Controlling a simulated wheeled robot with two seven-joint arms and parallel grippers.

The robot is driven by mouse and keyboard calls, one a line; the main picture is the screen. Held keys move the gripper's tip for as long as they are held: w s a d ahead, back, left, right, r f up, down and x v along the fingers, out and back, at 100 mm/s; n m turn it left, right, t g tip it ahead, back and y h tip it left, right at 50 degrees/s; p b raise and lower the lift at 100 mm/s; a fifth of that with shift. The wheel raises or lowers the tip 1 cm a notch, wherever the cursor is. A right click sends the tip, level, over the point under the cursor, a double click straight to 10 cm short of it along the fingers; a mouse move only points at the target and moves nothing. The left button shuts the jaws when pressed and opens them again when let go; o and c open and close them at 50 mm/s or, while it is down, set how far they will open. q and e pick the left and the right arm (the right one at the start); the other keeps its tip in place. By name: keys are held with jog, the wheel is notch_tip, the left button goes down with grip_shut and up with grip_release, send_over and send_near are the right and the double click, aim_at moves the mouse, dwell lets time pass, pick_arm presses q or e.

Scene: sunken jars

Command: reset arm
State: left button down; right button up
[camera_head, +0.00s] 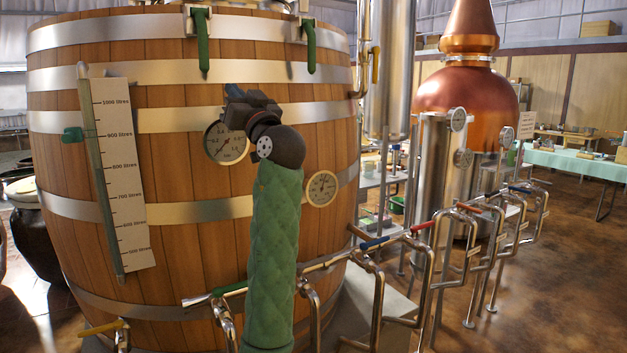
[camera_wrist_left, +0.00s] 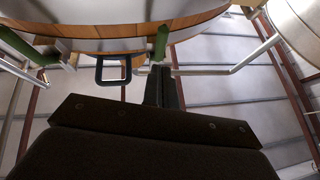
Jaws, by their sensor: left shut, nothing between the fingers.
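My left arm, in a green quilted sleeve, rises in the middle of the head view. My left gripper (camera_head: 236,92) is at its top, in front of the large wooden vat (camera_head: 180,180) and just above a round dial gauge (camera_head: 226,144), which it partly covers. In the left wrist view the gripper's dark fingers (camera_wrist_left: 161,78) are together and empty, pointing up past the underside of a banded wooden vessel (camera_wrist_left: 130,38). I cannot tell how far the fingers are from the vat. My right gripper is not in view.
Metal pipes with coloured handles (camera_head: 420,226) run along the floor at the right. A copper still (camera_head: 466,95) stands behind them. A table with a pale green cloth (camera_head: 577,164) is at the far right. A dark jar (camera_head: 36,240) stands at the left edge. Brown floor lies open at lower right.

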pick_arm(q)
jog(key=s+d+f+m+g+h, duration=0.25)
jog(key=s+f+h, duration=0.3)
jog(key=f, duration=1.05)
jog(key=s+d+f+m+g+h, duration=0.3)
jog(key=f+h, duration=0.4)
jog(key=f, duration=1)
jog(key=s+d+f+m+g+h, duration=0.1)
jog(key=s+d+f+m+h, duration=0.35)
jog(key=f, duration=1.15)
jog(key=s+a+f+g+h, duration=0.1)
jog(key=s+a+f+g, duration=0.2)
jog(key=s+f, duration=2.8)
jog(key=s+g, duration=0.4)
jog(key=g, duration=0.1)
jog(key=shift+s+g+h+p, duration=0.15)
jog(key=shift+g+h+p, duration=0.15)
jog(key=shift+g, duration=0.05)
jog(key=shift+a+f, duration=0.1)
jog(key=shift+f, duration=0.05)
